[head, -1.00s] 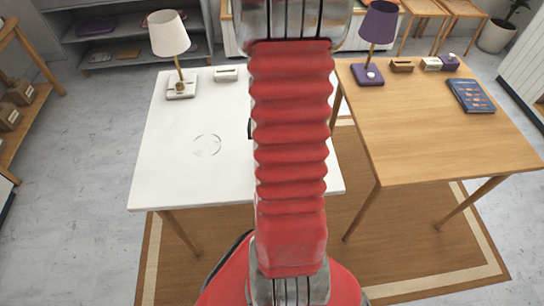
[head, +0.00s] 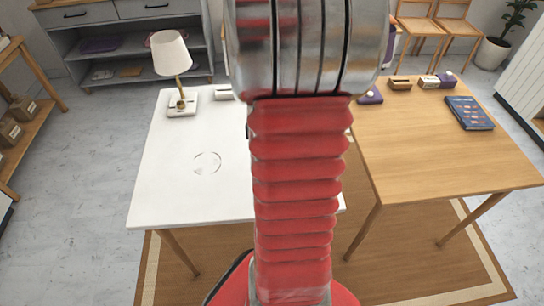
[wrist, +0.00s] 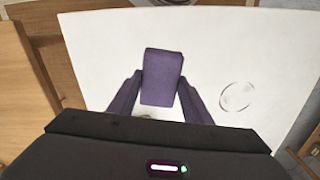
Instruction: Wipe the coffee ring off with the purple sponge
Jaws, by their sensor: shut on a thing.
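My gripper (wrist: 161,84) is shut on the purple sponge (wrist: 163,72), a block held between the two dark fingers. The sponge is over the white table and apart from the ring; I cannot tell its height above the surface. In the head view my arm hides the gripper and sponge.
A white lamp (head: 171,58) and a small pale box (head: 224,92) stand at the white table's back edge. The wooden table (head: 430,150) at right holds a dark book (head: 469,113) and small boxes. The white surface around the ring is clear.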

